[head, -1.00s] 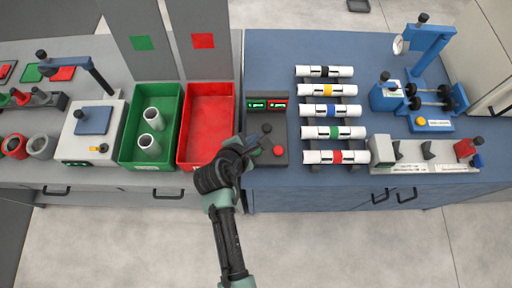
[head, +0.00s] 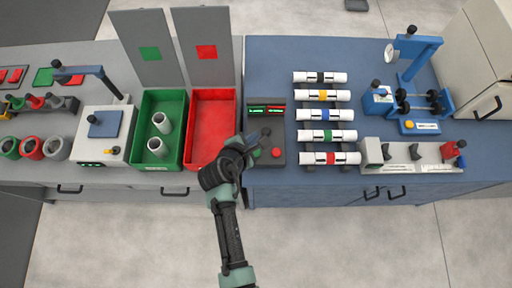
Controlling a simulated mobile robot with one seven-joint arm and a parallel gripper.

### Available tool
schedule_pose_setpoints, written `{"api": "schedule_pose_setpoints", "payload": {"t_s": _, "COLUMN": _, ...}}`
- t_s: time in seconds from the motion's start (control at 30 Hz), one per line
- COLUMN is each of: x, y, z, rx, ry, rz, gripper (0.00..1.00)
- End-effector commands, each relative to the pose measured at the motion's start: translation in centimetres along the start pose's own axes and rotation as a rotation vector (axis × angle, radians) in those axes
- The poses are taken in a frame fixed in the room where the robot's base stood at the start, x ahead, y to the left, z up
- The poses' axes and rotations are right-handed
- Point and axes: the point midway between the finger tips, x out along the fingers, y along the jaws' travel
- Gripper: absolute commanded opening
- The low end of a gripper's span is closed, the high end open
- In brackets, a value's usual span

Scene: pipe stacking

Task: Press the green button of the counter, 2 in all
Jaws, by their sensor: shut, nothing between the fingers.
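The counter (head: 277,125) is a dark grey box at the left end of the blue bench. It has a small green display (head: 257,109) and a small red display (head: 276,110) near its back edge. Its red button (head: 276,153) shows at the front right. The green button is not visible; my gripper and wrist cover the front left of the counter. My gripper (head: 263,134) is shut and empty, over the counter's left part. I cannot tell whether its tip touches the counter.
A red bin (head: 211,101) stands empty just left of the counter. A green bin (head: 147,104) beside it holds two white pipes. Several white pipes with coloured bands (head: 329,137) lie on a rack to the right. Bare blue bench shows behind the counter.

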Motion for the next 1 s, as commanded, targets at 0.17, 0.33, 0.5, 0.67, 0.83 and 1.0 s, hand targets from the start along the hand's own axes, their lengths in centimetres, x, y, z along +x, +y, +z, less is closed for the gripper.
{"api": "schedule_pose_setpoints", "payload": {"t_s": 0.17, "x": 0.1, "y": 0.0, "z": 0.0, "rx": 0.0, "ry": 0.0, "rz": 0.001, "gripper": 0.0}}
{"api": "schedule_pose_setpoints", "payload": {"t_s": 0.33, "x": 0.3, "y": -0.2, "z": -0.2, "rx": 0.0, "ry": 0.0, "rz": 0.001, "gripper": 0.0}}
{"api": "schedule_pose_setpoints", "payload": {"t_s": 0.5, "x": 1.2, "y": -0.8, "z": -0.9, "rx": 0.0, "ry": 0.0, "rz": 0.001, "gripper": 0.0}}
{"api": "schedule_pose_setpoints", "payload": {"t_s": 0.67, "x": 2.5, "y": -1.9, "z": -1.9, "rx": 0.0, "ry": 0.001, "rz": 0.001, "gripper": 0.0}}
{"api": "schedule_pose_setpoints", "payload": {"t_s": 0.83, "x": 4.2, "y": -3.1, "z": -3.1, "rx": 0.0, "ry": 0.001, "rz": 0.001, "gripper": 0.0}}
{"api": "schedule_pose_setpoints", "payload": {"t_s": 1.0, "x": 5.6, "y": -4.1, "z": -4.1, "rx": -0.001, "ry": 0.001, "rz": 0.0, "gripper": 0.0}}
